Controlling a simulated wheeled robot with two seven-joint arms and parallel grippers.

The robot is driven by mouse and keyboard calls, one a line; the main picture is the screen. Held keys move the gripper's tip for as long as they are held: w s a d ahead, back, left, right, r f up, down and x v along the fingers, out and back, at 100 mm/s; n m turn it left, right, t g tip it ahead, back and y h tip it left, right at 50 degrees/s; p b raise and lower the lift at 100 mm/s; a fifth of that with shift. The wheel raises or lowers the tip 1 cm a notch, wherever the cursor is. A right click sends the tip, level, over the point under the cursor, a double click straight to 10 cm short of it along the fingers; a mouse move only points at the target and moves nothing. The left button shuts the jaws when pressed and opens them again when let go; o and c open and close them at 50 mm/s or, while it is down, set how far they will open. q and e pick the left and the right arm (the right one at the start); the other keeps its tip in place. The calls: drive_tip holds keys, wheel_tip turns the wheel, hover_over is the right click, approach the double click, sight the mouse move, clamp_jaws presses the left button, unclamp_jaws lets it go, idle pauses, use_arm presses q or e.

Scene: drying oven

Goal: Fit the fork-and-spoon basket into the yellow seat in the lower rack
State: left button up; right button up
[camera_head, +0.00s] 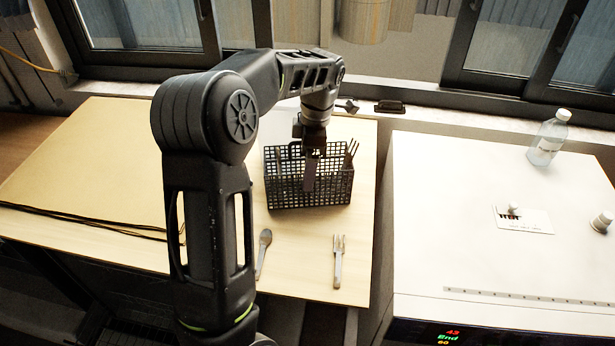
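A black mesh basket (285,190) stands upright on the light wooden table. A dark fork (351,152) sticks up at its right end. My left gripper (310,180) points down over the middle of the basket, with a finger against or just inside its mesh. Whether it is open or shut on the basket cannot be told. A spoon (264,248) and a fork (338,260) lie on the table in front of the basket. The yellow seat and lower rack cannot be made out. My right gripper is not in view.
A white oven (480,220) with a lit display stands at the right, across a narrow gap. A clear bottle (548,140) and a small card (523,219) are on its top. Dark cables (90,222) cross the table's left part. Windows (140,22) stand behind.

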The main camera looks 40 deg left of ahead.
use_arm(q)
drive_tip(key=shift+c, duration=0.8)
drive_tip(key=shift+r, duration=0.15)
drive_tip(key=shift+r+b, duration=0.65)
drive_tip(key=shift+r, duration=0.75)
drive_tip(key=shift+s+d+r, duration=0.15)
drive_tip(key=s+d+b, duration=0.1)
drive_tip(key=s, duration=0.2)
drive_tip(key=s+d+b, duration=0.2)
drive_tip(key=s, duration=0.1)
drive_tip(key=s+d+b, duration=0.1)
drive_tip(key=s, duration=0.1)
drive_tip(key=shift+s+d+b, duration=0.3)
drive_tip(key=shift+s+d, duration=0.05)
drive_tip(key=shift+s, duration=0.05)
drive_tip(key=shift+s+d+p, duration=0.15)
drive_tip(key=shift+s+d, duration=0.45)
drive_tip(key=shift+s, duration=0.5)
drive_tip(key=shift+s+d+p, duration=0.1)
drive_tip(key=shift+s+d, duration=0.55)
drive_tip(key=shift+s, duration=0.5)
drive_tip(key=shift+s+d+p, duration=0.15)
drive_tip(key=shift+s+d, duration=0.45)
drive_tip(key=shift+s, duration=0.5)
